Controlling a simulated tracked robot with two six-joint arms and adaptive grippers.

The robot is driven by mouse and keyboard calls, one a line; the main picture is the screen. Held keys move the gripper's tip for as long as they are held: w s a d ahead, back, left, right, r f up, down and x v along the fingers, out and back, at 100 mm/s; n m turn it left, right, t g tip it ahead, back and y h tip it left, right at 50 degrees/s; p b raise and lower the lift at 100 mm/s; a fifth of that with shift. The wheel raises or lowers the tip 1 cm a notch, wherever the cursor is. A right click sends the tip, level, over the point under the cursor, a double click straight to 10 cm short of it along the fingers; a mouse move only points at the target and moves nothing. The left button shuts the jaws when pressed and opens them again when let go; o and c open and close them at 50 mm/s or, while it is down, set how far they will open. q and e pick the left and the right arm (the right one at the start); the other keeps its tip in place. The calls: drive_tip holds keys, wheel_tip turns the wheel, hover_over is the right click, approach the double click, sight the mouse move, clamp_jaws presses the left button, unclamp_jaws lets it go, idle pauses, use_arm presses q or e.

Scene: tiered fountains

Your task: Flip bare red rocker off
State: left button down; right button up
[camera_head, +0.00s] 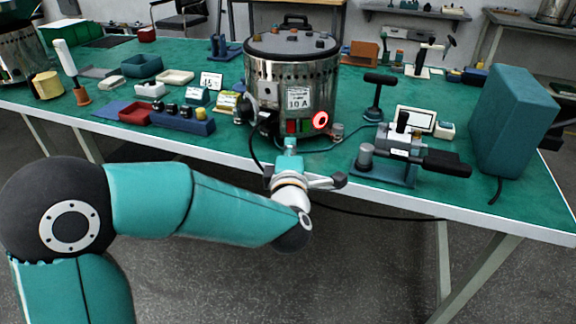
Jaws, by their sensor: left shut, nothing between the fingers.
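A round steel machine (290,75) with a dark lid stands at the middle of the green table. Low on its front are a small green part (292,127) and a small red part (306,126) side by side; the red one looks like the rocker. Its tilt is too small to read. A glowing red ring (320,121) is just to their right. My left gripper (290,143) is shut and empty, at the table's front edge, just below these parts. I cannot tell whether it touches the machine. My right gripper is not in view.
A clamp-like device (400,150) with a black handle and a tall teal block (512,108) stand to the right. A blue block (180,122) with black knobs and small trays lie to the left. A black cable hangs by the machine's front.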

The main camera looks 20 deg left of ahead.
use_arm(q)
drive_tip(key=v, duration=0.6)
drive_tip(key=shift+s, duration=0.2)
drive_tip(key=shift+r, duration=0.15)
